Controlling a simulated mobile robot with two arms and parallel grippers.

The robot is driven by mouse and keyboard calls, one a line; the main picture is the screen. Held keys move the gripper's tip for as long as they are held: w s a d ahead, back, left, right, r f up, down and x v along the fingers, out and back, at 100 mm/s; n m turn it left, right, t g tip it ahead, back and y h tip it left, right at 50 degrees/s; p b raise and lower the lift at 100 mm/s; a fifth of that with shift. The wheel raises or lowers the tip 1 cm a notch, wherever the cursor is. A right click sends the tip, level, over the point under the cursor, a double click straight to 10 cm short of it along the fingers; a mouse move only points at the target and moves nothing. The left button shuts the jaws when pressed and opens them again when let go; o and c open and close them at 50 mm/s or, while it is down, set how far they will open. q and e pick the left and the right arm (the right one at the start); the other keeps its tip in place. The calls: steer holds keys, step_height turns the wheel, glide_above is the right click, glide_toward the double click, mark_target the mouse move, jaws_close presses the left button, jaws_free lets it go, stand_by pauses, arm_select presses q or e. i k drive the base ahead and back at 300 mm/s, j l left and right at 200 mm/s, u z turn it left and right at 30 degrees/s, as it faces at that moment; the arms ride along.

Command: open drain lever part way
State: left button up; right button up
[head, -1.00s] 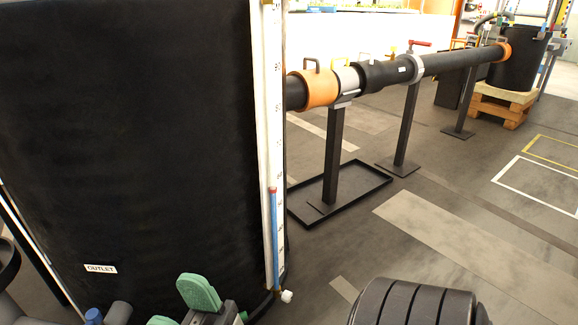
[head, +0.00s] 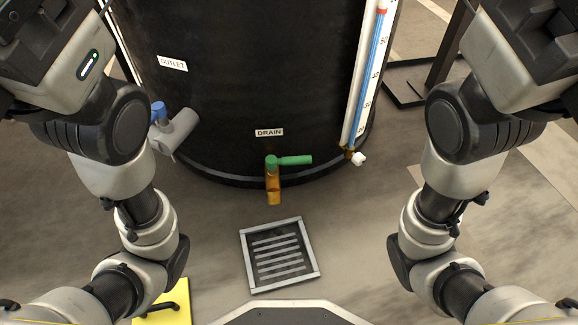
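The green drain lever (head: 294,160) sits on a brass drain valve (head: 273,185) low on the front of the black tank (head: 260,70). The lever points to the right, crosswise to the spout, which points toward me. A DRAIN label (head: 269,132) is just above it. Both my arms reach down along the sides of the head view, well apart from the lever. Their grippers are outside the picture, so their state is hidden. Nothing touches the lever.
A floor grate (head: 279,256) lies in front of the spout. A grey outlet pipe with a blue part (head: 176,132) sticks out at left. A gauge tube (head: 366,85) with a white knob stands at right. A yellow item (head: 168,304) lies bottom left. Floor around the grate is clear.

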mark_target(272, 161)
steer(key=i+l+u, duration=0.2)
steer(key=u, duration=0.3)
steer(key=i+l+u, duration=0.2)
steer(key=u, duration=0.3)
